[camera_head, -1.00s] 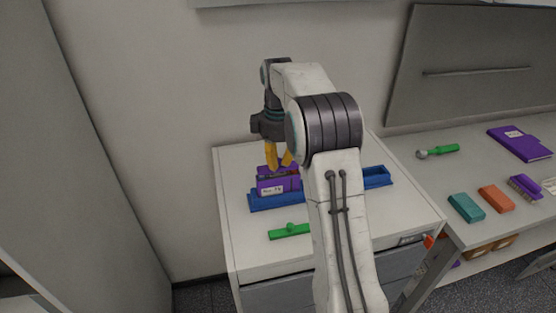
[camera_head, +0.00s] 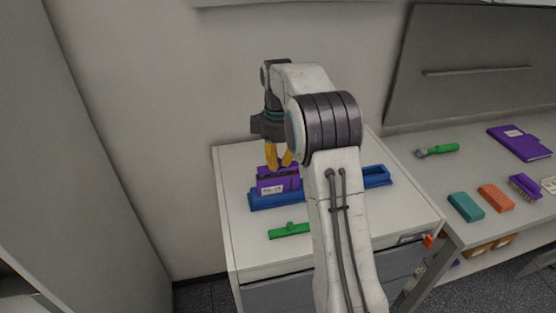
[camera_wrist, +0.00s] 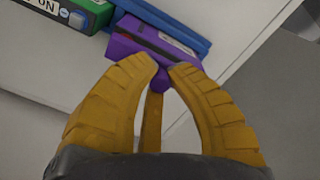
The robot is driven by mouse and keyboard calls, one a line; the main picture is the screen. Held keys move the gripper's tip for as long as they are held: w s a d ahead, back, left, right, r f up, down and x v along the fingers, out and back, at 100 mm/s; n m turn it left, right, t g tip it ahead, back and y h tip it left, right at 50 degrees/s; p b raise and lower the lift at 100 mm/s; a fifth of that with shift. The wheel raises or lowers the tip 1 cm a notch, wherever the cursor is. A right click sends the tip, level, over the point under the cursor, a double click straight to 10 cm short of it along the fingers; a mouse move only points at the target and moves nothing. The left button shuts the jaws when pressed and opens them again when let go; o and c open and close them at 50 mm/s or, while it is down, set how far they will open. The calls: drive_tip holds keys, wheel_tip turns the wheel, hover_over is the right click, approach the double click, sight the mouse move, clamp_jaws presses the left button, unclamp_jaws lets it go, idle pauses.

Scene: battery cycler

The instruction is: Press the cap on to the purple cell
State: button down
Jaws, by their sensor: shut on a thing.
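The purple cell (camera_head: 278,186) stands in the blue tray (camera_head: 262,204) on the white cabinet top, with a white label on its front. My gripper (camera_head: 279,163) has yellow fingers pointing down just above it. A purple piece, seemingly the cap (camera_head: 268,172), is between or just under the fingertips, and a dark line runs between it and the cell. In the wrist view the fingertips (camera_wrist: 168,68) close in at the near end of the purple body (camera_wrist: 150,45). The fingers hide part of the contact, so I cannot tell how far the cap sits on.
A green piece with a knob (camera_head: 290,230) lies in front of the tray. A green labelled block (camera_wrist: 75,14) shows beside the cell in the wrist view. On the side bench are teal (camera_head: 466,207) and orange (camera_head: 496,198) blocks, a brush and a purple folder.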

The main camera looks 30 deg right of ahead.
drive_tip(key=shift+f, duration=0.45)
idle(0.9)
drive_tip(key=c, duration=0.6)
unclamp_jaws()
drive_tip(key=shift+r, duration=0.1)
drive_tip(key=shift+r+p, duration=2.8)
drive_tip(key=shift+r, duration=0.65)
drive_tip(key=shift+c, duration=0.3)
clamp_jaws()
